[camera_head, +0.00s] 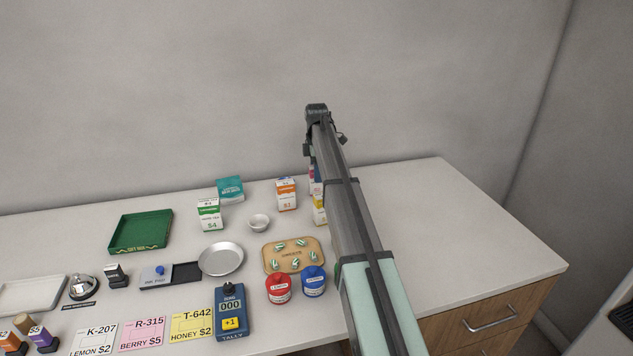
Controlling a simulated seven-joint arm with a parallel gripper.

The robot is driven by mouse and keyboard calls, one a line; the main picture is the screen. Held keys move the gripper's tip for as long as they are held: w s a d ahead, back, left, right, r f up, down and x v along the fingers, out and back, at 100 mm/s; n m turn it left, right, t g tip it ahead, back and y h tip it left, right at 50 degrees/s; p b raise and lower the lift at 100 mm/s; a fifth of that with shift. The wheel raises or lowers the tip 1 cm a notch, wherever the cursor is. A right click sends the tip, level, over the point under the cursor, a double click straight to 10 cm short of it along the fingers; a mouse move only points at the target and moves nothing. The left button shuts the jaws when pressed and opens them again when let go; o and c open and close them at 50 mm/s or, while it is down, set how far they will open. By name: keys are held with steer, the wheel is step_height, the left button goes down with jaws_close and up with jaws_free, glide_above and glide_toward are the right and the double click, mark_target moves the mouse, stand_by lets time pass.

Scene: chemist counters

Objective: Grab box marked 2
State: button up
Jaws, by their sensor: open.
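A white and orange box (286,196) stands upright on the counter, left of my arm. Its front carries a small price mark that looks like $2. A white and green box (209,214) marked $4 stands further left. A yellow and white box (319,211) and a box with red and blue parts (312,178) are mostly hidden behind my arm, so their marks cannot be read. My gripper (323,146) is at the far end of the arm, above and right of the orange box, with its dark fingers apart on either side. Nothing shows between them.
Red (278,289) and blue (313,281) jars stand nearer. A teal box (230,189) is at the back. The counter's right (450,230) is clear.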

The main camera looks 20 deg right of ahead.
step_height(320, 180, down, 3)
steer(key=shift+s+f, duration=0.15)
steer(key=shift+f, duration=0.05)
steer(key=c, duration=1.1)
